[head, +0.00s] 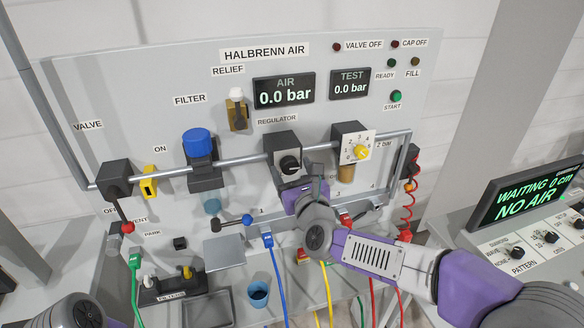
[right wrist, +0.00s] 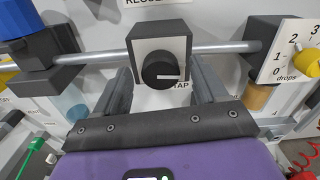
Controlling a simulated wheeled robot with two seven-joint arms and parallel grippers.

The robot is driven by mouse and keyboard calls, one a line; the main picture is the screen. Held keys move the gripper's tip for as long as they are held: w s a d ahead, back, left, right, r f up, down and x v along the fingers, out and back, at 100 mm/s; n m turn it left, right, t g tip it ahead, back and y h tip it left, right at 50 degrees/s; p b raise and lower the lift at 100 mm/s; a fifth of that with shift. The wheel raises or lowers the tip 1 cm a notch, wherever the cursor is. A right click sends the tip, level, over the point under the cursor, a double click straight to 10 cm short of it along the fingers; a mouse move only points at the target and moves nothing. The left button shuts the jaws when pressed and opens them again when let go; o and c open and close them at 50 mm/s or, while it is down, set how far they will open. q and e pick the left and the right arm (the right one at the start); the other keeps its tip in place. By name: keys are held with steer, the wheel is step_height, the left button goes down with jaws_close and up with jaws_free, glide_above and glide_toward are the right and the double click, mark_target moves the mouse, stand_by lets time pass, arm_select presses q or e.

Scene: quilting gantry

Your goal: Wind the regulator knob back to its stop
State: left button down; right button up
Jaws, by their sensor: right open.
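The regulator knob (head: 290,165) is a round black knob on the front of a dark block on the pipe, under the REGULATOR label. In the right wrist view the knob (right wrist: 161,71) is near the centre, and its white mark points right. My right gripper (head: 304,184) is just in front of and below the knob. Its two grey fingers stand apart, left and right of the knob in the right wrist view, with no visible contact. The AIR display (head: 284,92) reads 0.0 bar. My left gripper is not in view.
A white dial plate with a yellow knob (head: 361,152) is close to the right of the regulator. The blue-topped filter (head: 198,143) is to its left. The pipe (head: 235,160) runs across behind. Hoses hang below, including a coiled red one (head: 407,205).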

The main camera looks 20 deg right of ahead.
steer(key=shift+w, duration=0.45)
steer(key=shift+c, duration=0.3)
steer(key=c, duration=1)
steer(key=shift+f, duration=0.1)
